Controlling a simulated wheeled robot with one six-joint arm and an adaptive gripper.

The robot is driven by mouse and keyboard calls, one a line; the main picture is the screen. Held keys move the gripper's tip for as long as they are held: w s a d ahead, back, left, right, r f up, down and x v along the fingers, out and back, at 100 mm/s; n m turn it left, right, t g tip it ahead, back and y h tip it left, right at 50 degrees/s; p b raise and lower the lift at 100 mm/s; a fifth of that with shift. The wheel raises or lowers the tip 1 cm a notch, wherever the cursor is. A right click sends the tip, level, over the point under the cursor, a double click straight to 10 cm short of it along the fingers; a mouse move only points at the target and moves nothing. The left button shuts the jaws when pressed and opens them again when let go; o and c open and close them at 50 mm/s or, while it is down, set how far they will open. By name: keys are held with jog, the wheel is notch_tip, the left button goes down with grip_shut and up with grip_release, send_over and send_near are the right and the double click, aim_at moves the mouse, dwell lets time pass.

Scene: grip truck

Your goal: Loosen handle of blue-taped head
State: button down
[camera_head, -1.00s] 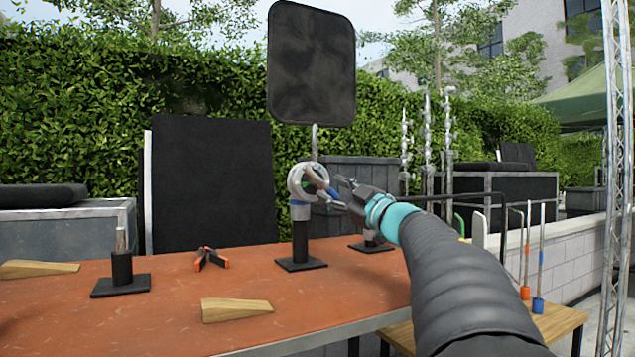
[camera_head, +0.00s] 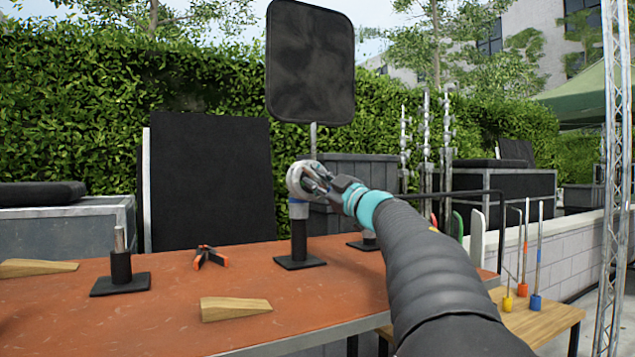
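The blue-taped head (camera_head: 299,210) is a grey ring-shaped clamp with a blue band below it. It sits on a black post on a square black base (camera_head: 300,262) on the orange tabletop. My gripper (camera_head: 318,181) is at the right side of the ring, its fingers overlapping the head in the picture. The handle is mostly hidden behind the fingers. I cannot tell whether the fingers are closed on it.
A black panel (camera_head: 311,62) on a thin rod rises behind the head. Another post (camera_head: 121,265) stands at left on the table (camera_head: 190,320). An orange-tipped clamp (camera_head: 210,257) and wooden wedges (camera_head: 235,308) lie nearby.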

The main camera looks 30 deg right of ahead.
jog(key=shift+r+n+g+y+p, duration=0.25)
jog(key=shift+n+g+y+p, duration=0.2)
jog(key=shift+n+p, duration=0.8)
jog(key=shift+f+n+g+y+p, duration=0.1)
jog(key=shift+n+g+y+p, duration=0.25)
jog(key=shift+n+p, duration=0.5)
jog(key=shift+f+n, duration=0.15)
jog(key=shift+n, duration=0.25)
jog(key=c, duration=1)
grip_release()
jog(key=shift+s, duration=0.1)
jog(key=v, duration=1.2)
